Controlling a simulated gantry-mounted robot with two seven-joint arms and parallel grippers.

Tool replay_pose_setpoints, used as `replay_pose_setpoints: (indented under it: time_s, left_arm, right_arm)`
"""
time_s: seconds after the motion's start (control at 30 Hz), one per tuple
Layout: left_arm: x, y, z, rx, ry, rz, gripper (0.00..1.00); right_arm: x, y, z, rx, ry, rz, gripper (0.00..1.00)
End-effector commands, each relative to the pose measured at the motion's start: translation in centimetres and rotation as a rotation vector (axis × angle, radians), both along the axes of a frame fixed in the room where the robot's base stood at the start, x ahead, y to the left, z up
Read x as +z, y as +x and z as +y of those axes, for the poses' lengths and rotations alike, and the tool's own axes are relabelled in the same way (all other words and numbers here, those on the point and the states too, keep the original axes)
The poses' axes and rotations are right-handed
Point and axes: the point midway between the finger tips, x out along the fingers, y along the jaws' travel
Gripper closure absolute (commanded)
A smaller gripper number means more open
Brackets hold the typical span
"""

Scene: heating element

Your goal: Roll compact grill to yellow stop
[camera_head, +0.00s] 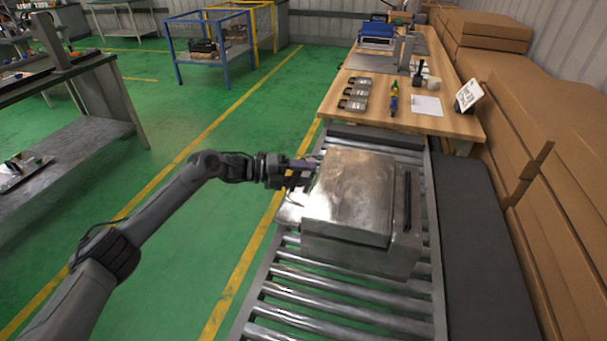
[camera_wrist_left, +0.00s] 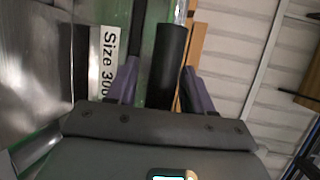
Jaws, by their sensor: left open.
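The compact grill, a shiny metal box (camera_head: 350,195) with a flat lid, sits on the roller conveyor (camera_head: 300,290). Its metal side with a "Size 300" label (camera_wrist_left: 108,60) fills the left of the left wrist view. My left gripper (camera_head: 303,172) is at the grill's left side, partly hidden near its edge. In the left wrist view its two purple fingers (camera_wrist_left: 160,85) stand open on either side of a black cylindrical bar, which looks like a handle (camera_wrist_left: 169,55). I cannot tell whether they touch it. I cannot make out a yellow stop. My right gripper is not in view.
Rollers are clear in front of the grill; few show behind it. A wooden workbench (camera_head: 330,100) with small parts stands at the conveyor's far end. A dark flat strip (camera_head: 480,240) and cardboard stacks (camera_head: 575,210) line the right. Green floor is open to the left.

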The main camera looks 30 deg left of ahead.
Motion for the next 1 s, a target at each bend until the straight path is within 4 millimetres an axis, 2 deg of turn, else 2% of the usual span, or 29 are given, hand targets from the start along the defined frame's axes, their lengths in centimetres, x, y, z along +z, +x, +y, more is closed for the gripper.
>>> replay_pose_setpoints:
  time_s: [0.23, 0.7, 1.0]
  left_arm:
    - [0.3, -0.9, 1.1, 0.002, 0.002, 0.001, 0.48]
    - [1.7, -5.8, 6.7, 0.002, 0.001, 0.002, 0.48]
    - [2.0, -7.0, 8.1, 0.000, 0.001, 0.001, 0.48]
  right_arm:
    - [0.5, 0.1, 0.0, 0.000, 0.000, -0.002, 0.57]
    - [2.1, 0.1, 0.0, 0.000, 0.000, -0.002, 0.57]
    - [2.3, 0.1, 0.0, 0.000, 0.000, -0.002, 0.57]
